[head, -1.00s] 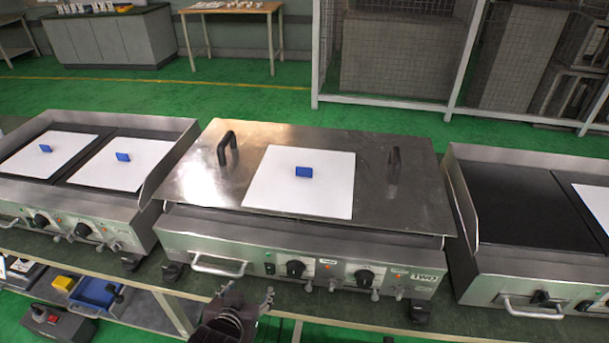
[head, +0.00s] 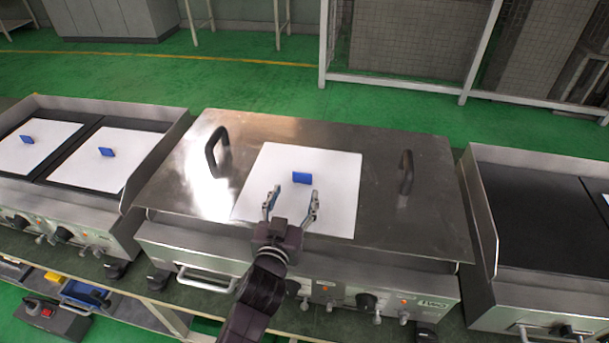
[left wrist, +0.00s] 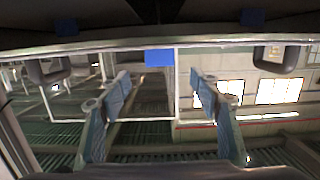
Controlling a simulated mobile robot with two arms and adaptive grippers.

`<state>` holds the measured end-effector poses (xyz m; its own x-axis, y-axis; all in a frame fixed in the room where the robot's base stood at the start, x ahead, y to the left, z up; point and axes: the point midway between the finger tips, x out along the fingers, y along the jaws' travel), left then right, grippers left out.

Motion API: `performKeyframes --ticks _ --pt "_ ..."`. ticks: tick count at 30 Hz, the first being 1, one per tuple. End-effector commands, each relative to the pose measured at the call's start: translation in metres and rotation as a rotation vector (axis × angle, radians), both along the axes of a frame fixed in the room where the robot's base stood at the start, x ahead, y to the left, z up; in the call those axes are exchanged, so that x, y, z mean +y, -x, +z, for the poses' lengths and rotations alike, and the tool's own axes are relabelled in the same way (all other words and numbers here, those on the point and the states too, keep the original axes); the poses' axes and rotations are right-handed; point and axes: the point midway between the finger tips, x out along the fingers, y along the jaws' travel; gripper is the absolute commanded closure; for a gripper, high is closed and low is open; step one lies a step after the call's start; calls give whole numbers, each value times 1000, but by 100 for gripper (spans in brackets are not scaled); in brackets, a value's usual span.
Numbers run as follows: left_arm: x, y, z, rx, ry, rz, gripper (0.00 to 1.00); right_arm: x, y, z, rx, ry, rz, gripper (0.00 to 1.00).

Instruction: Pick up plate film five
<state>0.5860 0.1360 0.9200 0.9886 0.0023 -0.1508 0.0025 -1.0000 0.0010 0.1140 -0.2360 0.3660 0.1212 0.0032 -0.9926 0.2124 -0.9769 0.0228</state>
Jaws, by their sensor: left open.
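A white plate film (head: 335,205) with an upright blue tab (head: 302,178) lies on the metal lid of the middle heater. No number can be read on it. My left gripper (head: 291,205) is open and empty, its two fingers over the front part of this film, just short of the blue tab. In the left wrist view the blue tab (left wrist: 159,57) shows beyond and between the open fingertips (left wrist: 160,85); the film's face is hard to make out among reflections. My right gripper is not in view.
The lid (head: 420,225) has two dark upright handles, left (head: 213,150) and right (head: 406,172) of the film. The left heater holds two more white films (head: 125,165) with blue tabs.

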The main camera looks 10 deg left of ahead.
Motion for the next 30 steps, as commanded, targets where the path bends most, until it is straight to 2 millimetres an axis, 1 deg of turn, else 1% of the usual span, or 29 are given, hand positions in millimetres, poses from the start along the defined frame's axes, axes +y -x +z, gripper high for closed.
performKeyframes --ticks 1,6,9,14,18,21,27,28,30 --pt "0 -6 1 -2 -1 0 42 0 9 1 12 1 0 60" --pt "0 -22 -1 -1 -2 1 42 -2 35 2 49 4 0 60" --pt "0 -32 -3 0 -2 1 42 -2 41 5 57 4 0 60" --pt "0 -53 -5 0 -3 1 42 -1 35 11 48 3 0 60" --pt "0 -67 -9 0 -2 2 42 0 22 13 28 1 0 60" --pt "0 -71 -10 1 -1 1 42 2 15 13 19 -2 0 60" --pt "0 -71 -11 0 0 1 42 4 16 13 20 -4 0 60" --pt "0 -71 -11 0 0 1 43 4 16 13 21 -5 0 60" --pt "0 -71 -11 0 -1 1 51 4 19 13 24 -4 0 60"
